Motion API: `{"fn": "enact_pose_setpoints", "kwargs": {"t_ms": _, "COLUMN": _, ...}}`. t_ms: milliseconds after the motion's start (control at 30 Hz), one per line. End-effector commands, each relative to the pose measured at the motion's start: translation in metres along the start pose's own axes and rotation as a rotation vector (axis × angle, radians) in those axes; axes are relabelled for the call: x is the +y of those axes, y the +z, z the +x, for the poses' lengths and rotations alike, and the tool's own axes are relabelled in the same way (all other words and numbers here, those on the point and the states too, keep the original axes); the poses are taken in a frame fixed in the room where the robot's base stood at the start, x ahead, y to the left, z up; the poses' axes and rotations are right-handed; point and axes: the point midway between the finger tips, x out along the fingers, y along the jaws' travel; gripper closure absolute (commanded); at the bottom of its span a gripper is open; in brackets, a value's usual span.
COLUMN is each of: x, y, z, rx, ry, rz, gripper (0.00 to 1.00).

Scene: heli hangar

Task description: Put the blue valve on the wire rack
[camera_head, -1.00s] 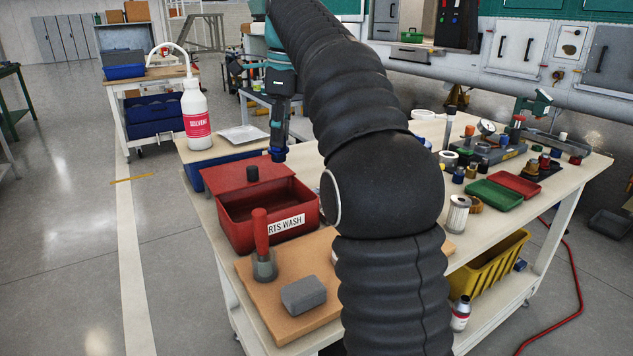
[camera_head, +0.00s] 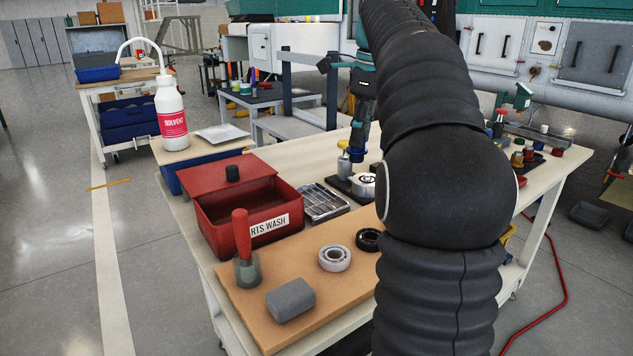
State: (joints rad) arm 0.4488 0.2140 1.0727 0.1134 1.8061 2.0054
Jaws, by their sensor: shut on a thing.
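My gripper (camera_head: 358,143) points down over the far-middle part of the bench, partly beside my big black arm. It is shut on a small blue piece, the blue valve (camera_head: 357,155), of which only a little shows below the fingers. The wire rack (camera_head: 323,202) is a flat silver grid on the bench, just right of the red parts wash box. Nothing is seen lying on it. My gripper and the valve are beyond the rack and to its right, and their exact height above the bench is hard to tell.
The red parts wash box (camera_head: 248,206) with its raised lid stands left of the rack. A brown board (camera_head: 330,298) in front holds a red-handled brush (camera_head: 243,245), a grey block (camera_head: 290,300) and bearing rings (camera_head: 335,257). A solvent bottle (camera_head: 170,115) stands behind. My arm hides the bench's right middle.

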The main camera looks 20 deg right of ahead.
Motion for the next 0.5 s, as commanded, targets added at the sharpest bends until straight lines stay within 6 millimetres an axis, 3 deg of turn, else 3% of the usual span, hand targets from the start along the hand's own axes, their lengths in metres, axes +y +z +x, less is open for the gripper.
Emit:
{"fn": "enact_pose_setpoints", "kwargs": {"t_ms": 300, "x": 0.017, "y": 0.056, "z": 0.046, "rx": 0.001, "ry": 0.001, "rz": -0.004, "gripper": 1.00}}
{"fn": "enact_pose_setpoints", "kwargs": {"t_ms": 500, "x": 0.021, "y": 0.074, "z": 0.059, "rx": 0.000, "ry": 0.000, "rz": -0.001, "gripper": 1.00}}
